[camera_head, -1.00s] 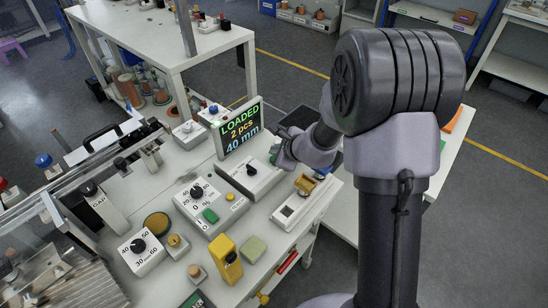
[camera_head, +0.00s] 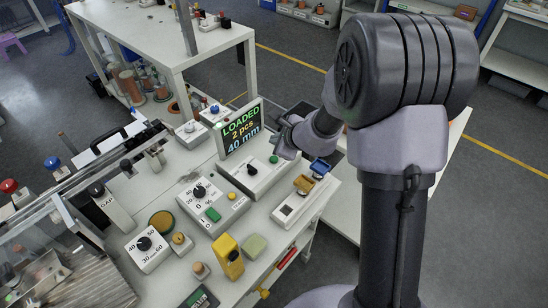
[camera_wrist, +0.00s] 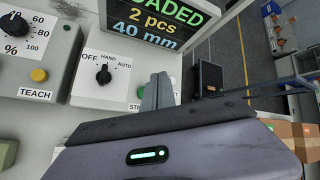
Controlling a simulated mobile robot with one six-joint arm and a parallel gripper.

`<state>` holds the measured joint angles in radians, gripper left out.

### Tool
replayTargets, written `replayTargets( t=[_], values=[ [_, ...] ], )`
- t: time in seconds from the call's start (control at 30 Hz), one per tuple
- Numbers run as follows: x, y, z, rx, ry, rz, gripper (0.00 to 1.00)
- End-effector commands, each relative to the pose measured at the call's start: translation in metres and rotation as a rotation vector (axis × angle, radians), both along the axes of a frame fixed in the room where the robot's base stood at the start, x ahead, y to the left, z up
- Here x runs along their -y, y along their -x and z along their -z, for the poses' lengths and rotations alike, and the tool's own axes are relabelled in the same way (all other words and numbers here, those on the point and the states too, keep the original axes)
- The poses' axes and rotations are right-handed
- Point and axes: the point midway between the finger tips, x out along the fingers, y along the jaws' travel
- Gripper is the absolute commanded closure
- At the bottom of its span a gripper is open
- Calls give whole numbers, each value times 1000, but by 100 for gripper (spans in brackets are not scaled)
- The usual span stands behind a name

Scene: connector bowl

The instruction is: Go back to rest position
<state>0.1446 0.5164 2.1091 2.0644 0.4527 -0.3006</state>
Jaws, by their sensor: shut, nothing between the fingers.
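My gripper (camera_wrist: 157,92) is shut and empty in the wrist view, its two fingers together. They overlap the right part of a grey selector box (camera_wrist: 88,92) with an OFF/HAND/AUTO knob (camera_wrist: 104,74), hiding part of its green button (camera_wrist: 141,93). In the head view my gripper (camera_head: 283,140) hangs behind the right end of that box, near the display (camera_head: 239,129), partly hidden by my wrist. The display reads "LOADED 2 pcs 40 mm". Contact with the box cannot be told.
Dial boxes (camera_head: 147,249), a yellow block (camera_head: 228,257) and machine rails crowd the left. Grey floor (camera_head: 500,210) lies open at right.

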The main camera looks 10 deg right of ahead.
Motion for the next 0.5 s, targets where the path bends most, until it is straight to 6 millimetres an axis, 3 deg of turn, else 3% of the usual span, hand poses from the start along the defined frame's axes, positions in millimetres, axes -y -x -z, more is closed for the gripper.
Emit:
replayTargets(
  t=[0.37,0.43,0.5],
  values=[
    [-2,0,-4,7,4,-11,100],
    [-13,5,-27,45,25,-80,100],
    [-37,20,-73,120,78,-232,100]
  ],
)
